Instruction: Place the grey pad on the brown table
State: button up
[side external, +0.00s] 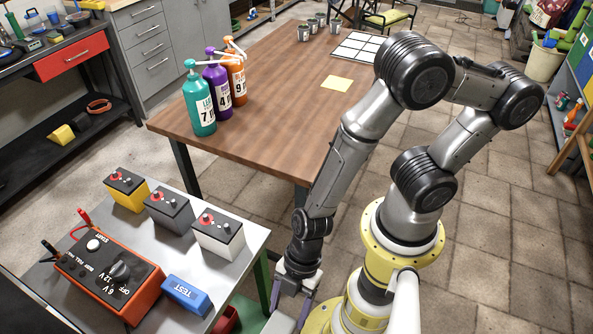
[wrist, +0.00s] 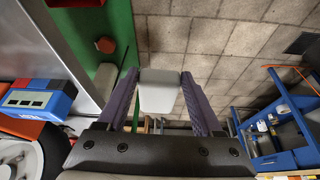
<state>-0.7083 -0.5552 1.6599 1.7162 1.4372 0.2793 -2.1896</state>
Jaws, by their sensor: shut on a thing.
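My gripper (side external: 291,304) points down at the bottom of the side external view, beside the metal bench and away from the brown table. In the wrist view, its two purple-grey fingers (wrist: 160,82) are shut on a light grey block, which I take as the grey pad (wrist: 158,95). A grey piece, likely the same pad, shows at the bottom edge of the side external view (side external: 280,323). The brown table (side external: 270,135) stands behind, up and left of my gripper. A yellow square (side external: 337,84) lies flat on it.
Three pump bottles (side external: 217,90) stand on the table's left side. A white grid panel (side external: 357,47) and metal cups (side external: 312,26) are at its far end. The metal bench (side external: 235,260) holds three batteries (side external: 170,210), an orange tester (side external: 108,280) and a blue block (side external: 187,295). The table's near middle is clear.

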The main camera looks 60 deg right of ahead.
jog(key=w+d+r+m+t, duration=0.1)
jog(key=w+d+r+m, duration=0.35)
jog(key=w+r, duration=0.45)
jog(key=w+d+r+m+t+h, duration=0.1)
jog(key=w+d+r+m, duration=0.15)
jog(key=d, duration=0.45)
jog(key=w+d+r+m+t, duration=0.1)
jog(key=w+d+r, duration=0.1)
jog(key=w+d, duration=0.3)
jog(key=s+d+r+m+h, duration=0.1)
jog(key=s+d+r+m, duration=0.15)
jog(key=d, duration=0.75)
jog(key=s+d+r+m+t+h, duration=0.1)
jog(key=s+d+r+m, duration=0.2)
jog(key=d, duration=0.7)
jog(key=s+d+r+m+h, duration=0.15)
jog(key=d+m, duration=0.25)
jog(key=d, duration=0.6)
jog(key=w+d+f, duration=0.8)
jog(key=d, duration=0.1)
jog(key=shift+w+f, duration=0.1)
jog(key=shift+f, duration=0.3)
jog(key=shift+w+d+f, duration=0.35)
jog(key=shift+d+f, duration=0.05)
jog(key=shift+f, duration=1.8)
